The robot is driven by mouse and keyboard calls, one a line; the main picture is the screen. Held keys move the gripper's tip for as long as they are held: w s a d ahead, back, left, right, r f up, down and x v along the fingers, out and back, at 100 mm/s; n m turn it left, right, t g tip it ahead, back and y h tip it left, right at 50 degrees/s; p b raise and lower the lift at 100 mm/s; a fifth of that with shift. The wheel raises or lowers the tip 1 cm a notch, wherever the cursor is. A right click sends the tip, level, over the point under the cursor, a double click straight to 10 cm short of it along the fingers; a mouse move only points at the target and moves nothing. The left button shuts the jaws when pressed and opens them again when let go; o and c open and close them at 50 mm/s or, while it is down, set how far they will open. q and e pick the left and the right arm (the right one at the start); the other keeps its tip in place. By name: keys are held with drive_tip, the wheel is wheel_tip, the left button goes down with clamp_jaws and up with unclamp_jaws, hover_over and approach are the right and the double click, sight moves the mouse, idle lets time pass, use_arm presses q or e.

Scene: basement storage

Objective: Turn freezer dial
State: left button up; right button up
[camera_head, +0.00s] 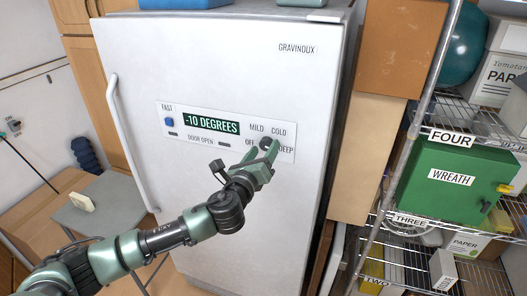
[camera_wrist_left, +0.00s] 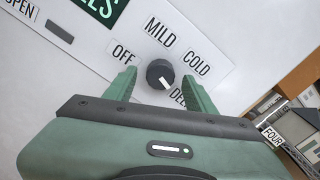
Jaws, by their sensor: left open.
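The white freezer (camera_head: 220,90) stands upright with a control panel (camera_head: 180,127) on its door. The panel display reads "-10 DEGREES". The black freezer dial (camera_wrist_left: 160,74) sits among the labels OFF, MILD, COLD and DEEP. Its white mark points down and right, toward DEEP, in the left wrist view. In the head view the dial (camera_head: 266,144) is partly hidden by my gripper. My left gripper (camera_head: 262,152) is open, with its green fingers (camera_wrist_left: 162,88) on either side of the dial. I cannot tell whether they touch it. My right gripper is not in view.
The freezer handle (camera_head: 131,143) runs down the door's left side. A wire shelf (camera_head: 440,138) with a green WREATH box (camera_head: 447,188) stands at right. A grey stool (camera_head: 100,208) stands at left. Boxes lean beside the freezer.

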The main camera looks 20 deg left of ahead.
use_arm(q)
drive_tip(key=s+b, duration=0.2)
drive_tip(key=s, duration=0.5)
drive_tip(key=shift+s+a, duration=0.15)
drive_tip(key=shift+s, duration=0.1)
drive_tip(key=shift+f, duration=0.1)
